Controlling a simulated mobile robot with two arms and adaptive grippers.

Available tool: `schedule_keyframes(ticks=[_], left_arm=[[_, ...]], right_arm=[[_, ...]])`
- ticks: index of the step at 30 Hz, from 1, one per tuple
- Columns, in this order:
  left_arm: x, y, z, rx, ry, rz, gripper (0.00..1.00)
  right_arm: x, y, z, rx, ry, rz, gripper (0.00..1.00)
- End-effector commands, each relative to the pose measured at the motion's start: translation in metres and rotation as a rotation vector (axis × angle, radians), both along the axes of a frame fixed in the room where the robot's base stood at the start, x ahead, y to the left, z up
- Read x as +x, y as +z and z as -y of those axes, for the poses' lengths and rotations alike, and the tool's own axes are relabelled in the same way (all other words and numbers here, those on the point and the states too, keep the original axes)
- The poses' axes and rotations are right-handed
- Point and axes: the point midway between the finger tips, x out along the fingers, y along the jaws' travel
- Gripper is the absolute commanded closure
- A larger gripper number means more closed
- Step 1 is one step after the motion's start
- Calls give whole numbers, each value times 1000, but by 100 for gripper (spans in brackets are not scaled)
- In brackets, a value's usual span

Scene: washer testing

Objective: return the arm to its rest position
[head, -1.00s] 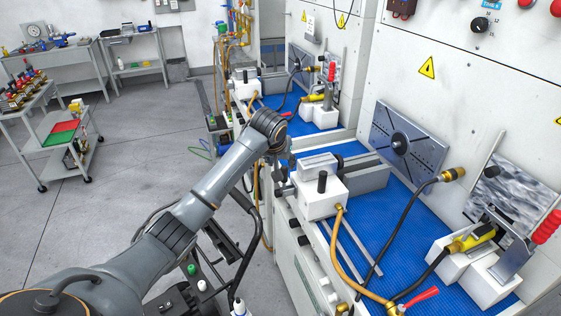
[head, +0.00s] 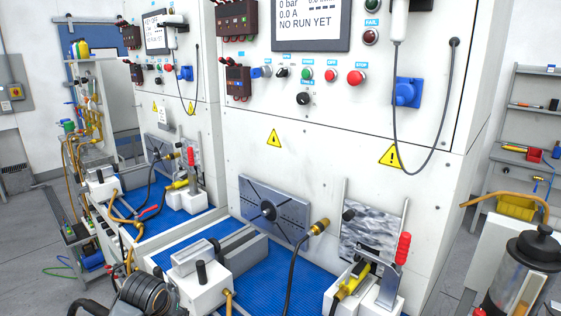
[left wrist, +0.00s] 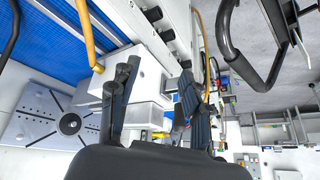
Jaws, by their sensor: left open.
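My left gripper (left wrist: 158,92) shows in the left wrist view with its two dark fingers apart and nothing between them. Beyond the fingers is a white block fixture (left wrist: 135,72) at the edge of the blue mat. My right gripper is in neither view.
The test bench has a blue mat (head: 285,286), a slotted grey plate (head: 274,208) and a red-handled clamp (head: 402,250). A control panel (head: 320,75) is above. A clear jar with a black lid (head: 531,262) stands at the right. Grey floor (head: 30,235) is open at left.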

Motion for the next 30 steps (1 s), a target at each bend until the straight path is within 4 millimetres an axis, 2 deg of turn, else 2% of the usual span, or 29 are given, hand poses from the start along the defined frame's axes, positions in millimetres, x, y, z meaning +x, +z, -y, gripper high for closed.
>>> schedule_keyframes(ticks=[1,6,9,12,18,30], left_arm=[[-29,-23,18,-6,-44,-24,52],[-117,-65,59,-15,-152,-75,52],[-170,-77,74,-22,-194,-100,52],[-212,-81,81,-27,-216,-118,52],[-268,-78,86,-28,-232,-145,52],[-341,-63,83,-19,-230,-189,52]], right_arm=[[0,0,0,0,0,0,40],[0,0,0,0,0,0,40],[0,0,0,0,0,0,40],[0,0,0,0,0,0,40],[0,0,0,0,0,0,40],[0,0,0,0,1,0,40]])
